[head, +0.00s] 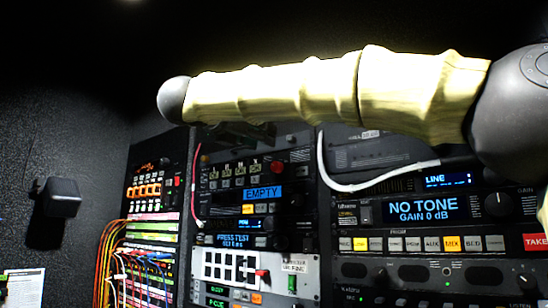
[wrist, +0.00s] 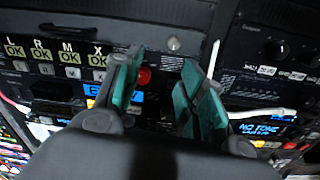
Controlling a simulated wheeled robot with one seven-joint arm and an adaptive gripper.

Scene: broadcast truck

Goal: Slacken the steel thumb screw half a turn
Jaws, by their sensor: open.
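A small pale, metallic round head (wrist: 173,43), which looks like the steel thumb screw, sits on a dark blank panel in the upper middle of the wrist view. Its fine detail is too small to tell. My gripper (wrist: 163,72) is open, with a teal-padded finger on either side and nothing between them. The screw head shows beyond the fingertips, in the gap between them and apart from both. In the head view my arm crosses in front of the upper rack, and I cannot make out the screw there.
A red button (wrist: 143,76) lies close to the left finger, and it also shows in the head view (head: 277,168). A white cable (head: 345,184) loops across the right-hand rack. Coloured patch cables (head: 117,262) hang at left. A dark box (head: 60,197) is on the left wall.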

